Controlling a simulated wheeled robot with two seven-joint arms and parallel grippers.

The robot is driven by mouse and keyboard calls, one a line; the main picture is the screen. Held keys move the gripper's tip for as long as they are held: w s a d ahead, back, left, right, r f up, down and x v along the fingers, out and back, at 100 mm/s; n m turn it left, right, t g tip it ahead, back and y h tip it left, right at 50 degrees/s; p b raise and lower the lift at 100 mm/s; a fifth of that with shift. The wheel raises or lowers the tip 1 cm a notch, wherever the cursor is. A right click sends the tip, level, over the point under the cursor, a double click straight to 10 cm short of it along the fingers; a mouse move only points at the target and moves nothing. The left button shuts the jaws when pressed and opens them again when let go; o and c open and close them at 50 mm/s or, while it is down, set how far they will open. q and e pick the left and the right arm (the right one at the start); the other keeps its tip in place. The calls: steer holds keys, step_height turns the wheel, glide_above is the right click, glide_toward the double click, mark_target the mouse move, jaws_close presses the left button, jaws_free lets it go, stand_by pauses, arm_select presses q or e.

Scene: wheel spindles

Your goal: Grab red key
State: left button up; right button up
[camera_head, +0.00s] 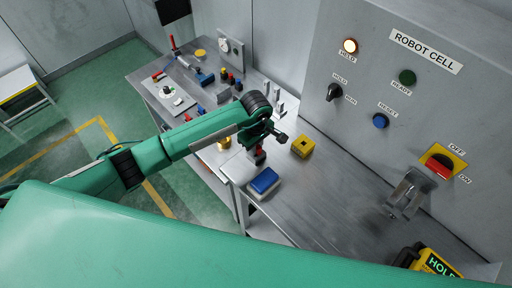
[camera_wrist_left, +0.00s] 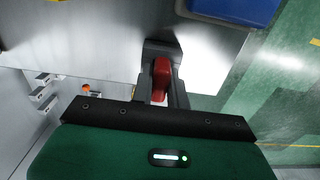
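The red key (camera_wrist_left: 161,78) is between the two fingers of my left gripper (camera_wrist_left: 162,92) in the left wrist view, with a dark block (camera_wrist_left: 160,48) at its far end. The fingers are close on both sides of the red part; I cannot tell whether they press on it. In the head view my left gripper (camera_head: 265,142) is over the near end of the bench, and a small red part (camera_head: 260,150) shows below it, mostly hidden. My right gripper is not in view.
A blue-topped block (camera_head: 263,181) lies close in front of the gripper, and a yellow block (camera_head: 302,147) stands to its right. The grey panel (camera_head: 440,110) with knobs and a red switch rises at the right.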

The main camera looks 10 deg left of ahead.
arm_select(q)
jaws_close()
